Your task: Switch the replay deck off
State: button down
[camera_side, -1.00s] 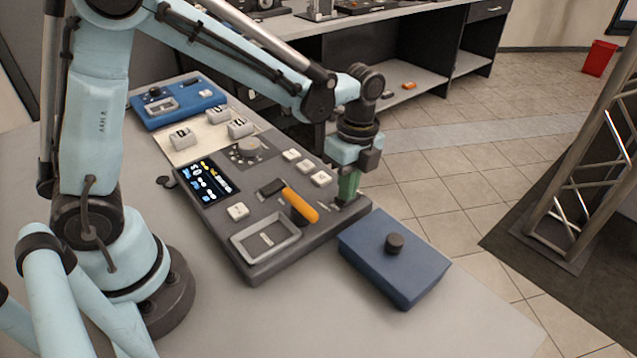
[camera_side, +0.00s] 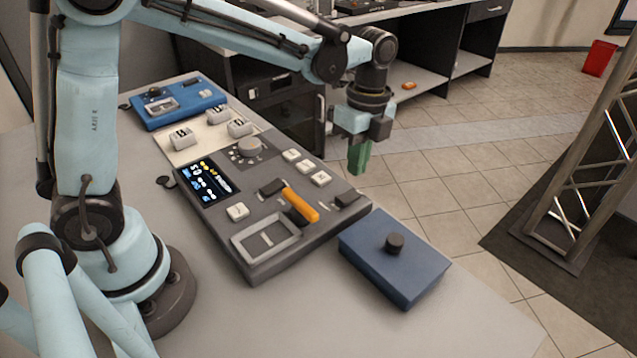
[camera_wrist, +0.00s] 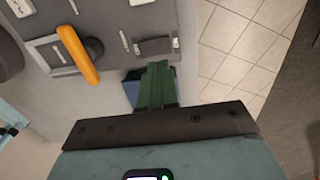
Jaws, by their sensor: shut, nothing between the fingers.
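The replay deck, which I take to be the large grey console (camera_side: 262,262), lies on the table with its screen (camera_side: 212,181) lit. An orange-handled lever (camera_side: 300,205) stands on it and also shows in the wrist view (camera_wrist: 78,55). A dark rocker-like switch (camera_side: 347,200) sits at its right end; the wrist view shows this switch (camera_wrist: 154,45) between two light brackets. I cannot tell which way it is tipped. My gripper (camera_side: 358,160) has its green fingers shut and empty, raised above and beyond the deck's right end. The fingers (camera_wrist: 157,85) point towards the switch side in the wrist view.
A blue box with a black knob (camera_side: 394,242) stands just right of the deck. A smaller blue unit (camera_side: 180,105) and several light blocks lie behind it on the left. A truss (camera_side: 585,160) stands on the floor at right. The front of the table is clear.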

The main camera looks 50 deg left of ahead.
aim_at(343, 197)
notch_tip(343, 197, up, 9)
jog(key=w, duration=0.1)
dwell(0.3)
jog(key=shift+s+a, duration=0.25)
jog(key=shift+s, duration=0.45)
jog(key=shift+f, duration=0.1)
jog(key=f, duration=0.4)
jog(key=s+f, duration=0.1)
jog(key=f, duration=0.8)
jog(key=shift+s+f, duration=0.35)
